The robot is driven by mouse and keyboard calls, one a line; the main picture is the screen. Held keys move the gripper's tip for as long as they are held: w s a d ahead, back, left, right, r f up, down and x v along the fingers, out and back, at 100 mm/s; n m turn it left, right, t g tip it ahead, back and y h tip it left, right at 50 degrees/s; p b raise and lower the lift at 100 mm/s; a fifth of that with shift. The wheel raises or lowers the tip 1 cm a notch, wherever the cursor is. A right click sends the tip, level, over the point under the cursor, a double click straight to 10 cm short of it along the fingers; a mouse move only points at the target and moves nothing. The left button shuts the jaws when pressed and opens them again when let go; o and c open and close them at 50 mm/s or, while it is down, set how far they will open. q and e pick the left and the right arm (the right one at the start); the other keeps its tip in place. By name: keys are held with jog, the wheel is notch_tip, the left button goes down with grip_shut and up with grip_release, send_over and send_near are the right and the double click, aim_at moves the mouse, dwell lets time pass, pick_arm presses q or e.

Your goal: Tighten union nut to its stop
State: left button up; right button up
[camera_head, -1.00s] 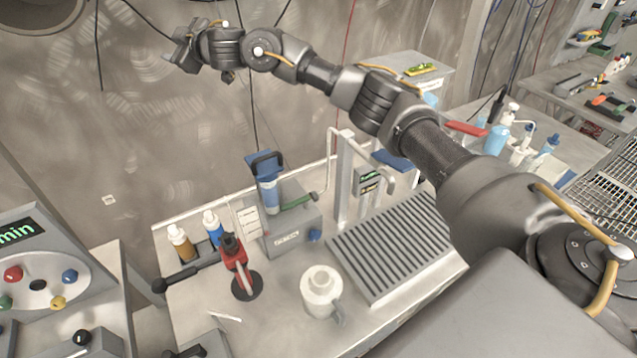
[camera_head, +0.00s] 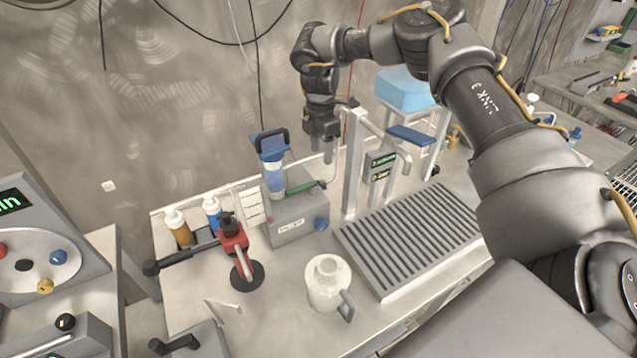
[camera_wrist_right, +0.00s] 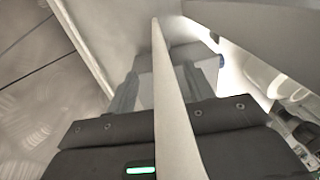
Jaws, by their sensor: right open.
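I cannot pick out the union nut for certain. A grey box unit (camera_head: 297,222) stands on the bench with a blue cylinder (camera_head: 272,178) and black handle on top. A green hose (camera_head: 303,187) leaves it towards a bent steel pipe (camera_head: 354,165). My right gripper (camera_head: 322,155) points down behind the hose and pipe, left of the pipe's upright. In the right wrist view its fingers (camera_wrist_right: 160,88) are apart, and a pale bar (camera_wrist_right: 170,95) crosses the picture in front of them. I see nothing held. My left gripper is not in view.
A slatted drain tray (camera_head: 415,238) lies right of the box. A white jug (camera_head: 326,283), a red-and-black stand (camera_head: 234,240) and two bottles (camera_head: 178,226) stand at the front and left. A blue box (camera_head: 405,90) sits on a stand at the back right.

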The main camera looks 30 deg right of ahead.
aim_at(323, 180)
pick_arm(q)
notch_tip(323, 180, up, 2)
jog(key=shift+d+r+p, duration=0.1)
jog(key=shift+p, duration=1)
pick_arm(e)
jog(key=f, duration=1.1)
jog(key=shift+s+d, duration=0.1)
jog(key=shift+s, duration=0.25)
jog(key=c, duration=1)
jog(key=shift+o, duration=0.2)
jog(key=shift+w+d+f+b, duration=0.1)
jog(key=shift+f+b, duration=0.05)
jog(key=shift+b, duration=0.25)
jog(key=g+b, duration=0.1)
jog(key=b, duration=0.1)
jog(key=f+g+b, duration=0.1)
jog(key=b, duration=0.1)
jog(key=shift+d, duration=0.2)
jog(key=b, duration=0.3)
jog(key=shift+a+r+g, duration=0.15)
jog(key=shift+r+g, duration=0.25)
jog(key=shift+r, duration=0.1)
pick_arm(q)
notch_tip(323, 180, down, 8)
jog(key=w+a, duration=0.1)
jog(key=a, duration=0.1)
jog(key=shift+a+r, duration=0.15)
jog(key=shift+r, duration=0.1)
pick_arm(e)
jog(key=shift+r, duration=0.1)
